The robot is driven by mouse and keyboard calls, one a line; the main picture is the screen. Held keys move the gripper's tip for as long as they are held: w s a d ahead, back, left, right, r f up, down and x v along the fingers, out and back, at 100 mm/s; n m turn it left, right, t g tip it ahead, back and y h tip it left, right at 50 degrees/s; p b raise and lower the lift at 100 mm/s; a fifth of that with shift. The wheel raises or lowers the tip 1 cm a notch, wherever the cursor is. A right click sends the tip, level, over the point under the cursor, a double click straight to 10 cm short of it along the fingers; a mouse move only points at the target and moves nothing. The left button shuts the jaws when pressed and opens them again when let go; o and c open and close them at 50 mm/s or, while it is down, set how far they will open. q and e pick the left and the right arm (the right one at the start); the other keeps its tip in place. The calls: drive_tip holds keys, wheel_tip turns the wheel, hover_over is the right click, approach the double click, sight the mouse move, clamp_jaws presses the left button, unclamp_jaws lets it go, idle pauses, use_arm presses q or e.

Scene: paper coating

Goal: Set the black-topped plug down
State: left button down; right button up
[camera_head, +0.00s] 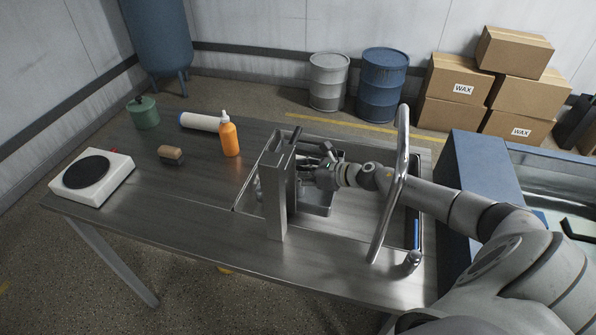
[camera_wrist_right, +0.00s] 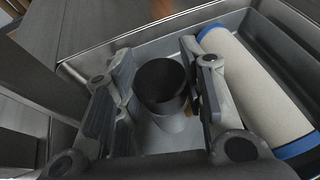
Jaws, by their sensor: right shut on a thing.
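The black-topped plug (camera_wrist_right: 163,84) is between the fingers of my right gripper (camera_wrist_right: 160,92) in the right wrist view. Its dark round top faces the camera and its grey side shows below. My right gripper is shut on it. In the head view my right gripper (camera_head: 322,172) is over the sunken basin in the table, just right of an upright grey metal post (camera_head: 274,200). The plug cannot be made out there. Whether the plug's base touches the surface under it is hidden. My left gripper is not in view.
A pale roller with blue ends (camera_wrist_right: 258,88) lies beside the gripper in the right wrist view. A tall metal handle (camera_head: 400,165) stands near my right arm. The table (camera_head: 170,215) also holds an orange bottle (camera_head: 229,136), a brush (camera_head: 171,154) and a hotplate (camera_head: 100,187). The table's front left is clear.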

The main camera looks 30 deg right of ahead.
drive_tip(key=o, duration=0.6)
drive_tip(key=shift+f, duration=0.1)
drive_tip(key=o, duration=0.4)
drive_tip(key=shift+r, duration=0.25)
drive_tip(key=shift+s+d, duration=0.25)
drive_tip(key=shift+s, duration=0.1)
drive_tip(key=shift+b+v, duration=1)
drive_tip(key=shift+v, duration=4.55)
